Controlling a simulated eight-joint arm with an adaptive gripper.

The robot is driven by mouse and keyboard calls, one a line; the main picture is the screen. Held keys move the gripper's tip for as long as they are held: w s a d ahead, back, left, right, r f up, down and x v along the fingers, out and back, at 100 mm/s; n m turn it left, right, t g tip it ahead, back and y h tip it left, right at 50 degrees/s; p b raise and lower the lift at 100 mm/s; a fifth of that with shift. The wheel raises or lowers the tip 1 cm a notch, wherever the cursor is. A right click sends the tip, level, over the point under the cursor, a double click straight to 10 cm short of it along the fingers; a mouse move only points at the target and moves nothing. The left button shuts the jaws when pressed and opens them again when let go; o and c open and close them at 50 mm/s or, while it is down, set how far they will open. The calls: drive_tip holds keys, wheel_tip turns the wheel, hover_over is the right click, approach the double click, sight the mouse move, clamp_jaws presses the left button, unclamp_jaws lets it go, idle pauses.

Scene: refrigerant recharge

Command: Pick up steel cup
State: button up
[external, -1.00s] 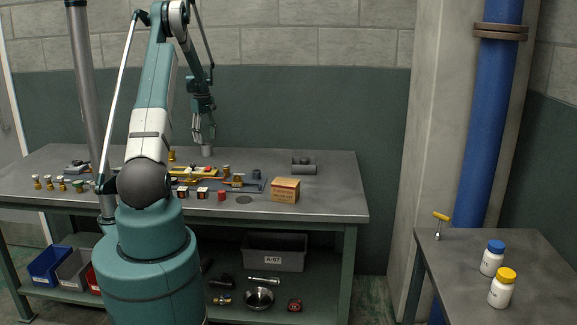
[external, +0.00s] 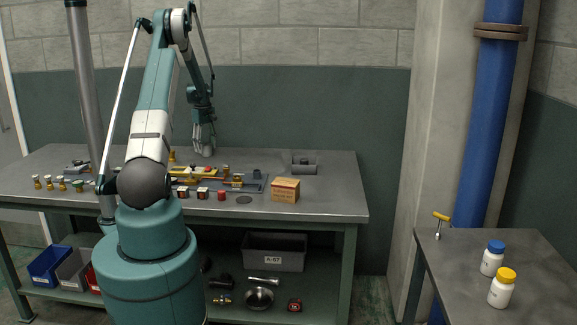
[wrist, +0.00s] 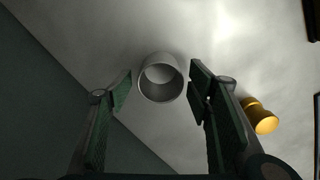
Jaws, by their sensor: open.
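The steel cup (wrist: 160,92) is a grey, open-topped cylinder in the wrist view. It stands on the metal bench between the two fingers, near their tips. My gripper (wrist: 160,88) is open, with one finger to the left and one to the right of the cup, and a gap shows on each side. In the external view, my gripper (external: 204,150) points down at the back of the bench, and its fingers mostly cover the cup there.
A brass fitting (wrist: 260,115) stands just right of the right finger. The wall is close behind. The bench's right front is clear.

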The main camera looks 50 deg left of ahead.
drive_tip(key=shift+f, duration=0.25)
drive_tip(key=shift+c, duration=0.5)
drive_tip(key=c, duration=0.9)
